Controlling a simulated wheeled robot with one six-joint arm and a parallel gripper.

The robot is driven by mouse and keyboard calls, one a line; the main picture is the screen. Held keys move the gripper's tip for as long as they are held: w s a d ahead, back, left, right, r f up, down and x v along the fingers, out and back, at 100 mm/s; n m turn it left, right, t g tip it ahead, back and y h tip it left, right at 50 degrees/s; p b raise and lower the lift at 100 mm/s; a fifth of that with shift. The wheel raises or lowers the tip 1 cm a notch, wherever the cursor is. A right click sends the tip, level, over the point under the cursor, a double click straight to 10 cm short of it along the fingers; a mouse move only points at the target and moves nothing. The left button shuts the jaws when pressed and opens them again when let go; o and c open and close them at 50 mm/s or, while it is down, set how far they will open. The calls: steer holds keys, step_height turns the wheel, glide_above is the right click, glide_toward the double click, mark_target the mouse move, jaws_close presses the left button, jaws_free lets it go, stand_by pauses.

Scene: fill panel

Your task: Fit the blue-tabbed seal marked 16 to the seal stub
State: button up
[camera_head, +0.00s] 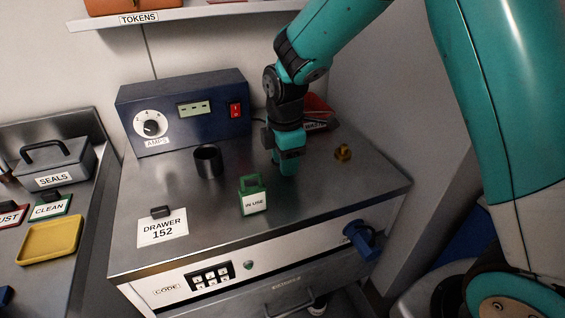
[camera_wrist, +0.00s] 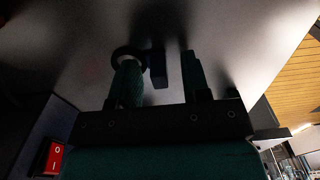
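My gripper (camera_head: 287,168) points down close over the steel bench top, right of the green padlock-shaped tag. In the wrist view its two green fingers (camera_wrist: 160,80) stand apart with a gap between them. A dark ring (camera_wrist: 117,52) shows at the left fingertip, with a small dark block (camera_wrist: 157,68) beside it, between the fingers. Neither looks gripped. It is too dark to read a number or a tab colour, so I cannot tell whether this is the seal marked 16. A grey case (camera_head: 55,163) labelled SEALS stands at the far left. I cannot identify the seal stub for certain.
The dark blue AMPS box (camera_head: 185,108) with a red switch (camera_head: 235,110) stands behind. A dark cup (camera_head: 208,161), the IN USE tag (camera_head: 253,198) and the DRAWER 152 card (camera_head: 162,230) are left of my gripper. A brass fitting (camera_head: 343,152) is right. A blue fitting (camera_head: 362,240) juts from the front.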

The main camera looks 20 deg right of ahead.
jaws_close()
